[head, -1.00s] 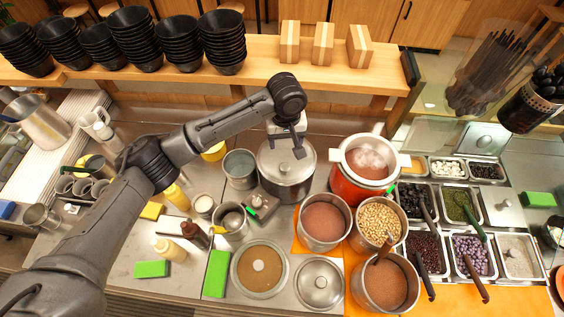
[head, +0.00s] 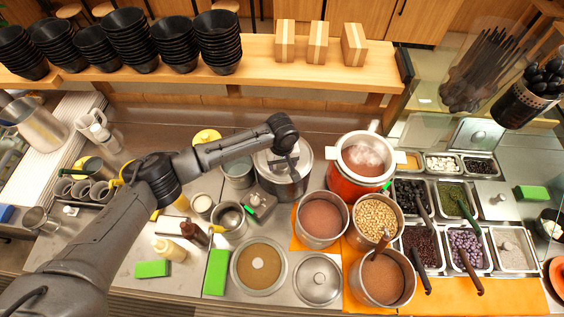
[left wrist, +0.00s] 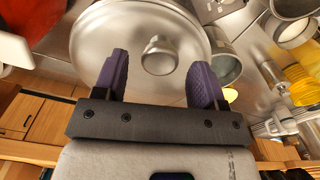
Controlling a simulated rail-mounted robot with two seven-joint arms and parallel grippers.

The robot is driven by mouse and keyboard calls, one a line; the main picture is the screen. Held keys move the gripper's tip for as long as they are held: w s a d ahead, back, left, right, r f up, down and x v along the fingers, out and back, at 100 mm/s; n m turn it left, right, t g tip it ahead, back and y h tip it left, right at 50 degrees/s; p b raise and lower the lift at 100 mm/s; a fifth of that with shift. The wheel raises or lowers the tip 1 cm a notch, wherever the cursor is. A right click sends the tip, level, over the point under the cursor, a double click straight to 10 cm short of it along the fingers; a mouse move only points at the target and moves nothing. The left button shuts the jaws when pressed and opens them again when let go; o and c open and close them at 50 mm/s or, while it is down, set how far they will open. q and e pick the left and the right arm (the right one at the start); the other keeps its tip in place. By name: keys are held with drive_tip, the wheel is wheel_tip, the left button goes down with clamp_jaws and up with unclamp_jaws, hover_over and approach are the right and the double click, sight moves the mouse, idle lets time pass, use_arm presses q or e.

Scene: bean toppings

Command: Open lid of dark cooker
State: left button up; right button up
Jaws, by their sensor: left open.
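The dark cooker (head: 287,188) is a grey metal pot at the middle of the counter. Its round metal lid (head: 302,158) is on. In the left wrist view the lid (left wrist: 95,42) fills the upper middle, with its round knob (left wrist: 160,55) at the centre. My left gripper (head: 285,163) is over the lid in the head view, partly hiding it. In the left wrist view my left gripper (left wrist: 160,62) is open, its purple-padded fingers on either side of the knob in the picture. Neither finger visibly touches the knob. My right gripper does not show.
A red cooker (head: 345,187) stands just right of the dark one. A small metal pot (head: 239,173) is close on its left. Pots of brown contents (head: 323,218) and beans (head: 376,218) stand in front. A wooden shelf (head: 270,78) with black bowls runs behind.

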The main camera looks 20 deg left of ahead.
use_arm(q)
drive_tip(key=shift+f, duration=0.5)
drive_tip(key=shift+c, duration=0.2)
clamp_jaws()
drive_tip(key=shift+r, duration=0.1)
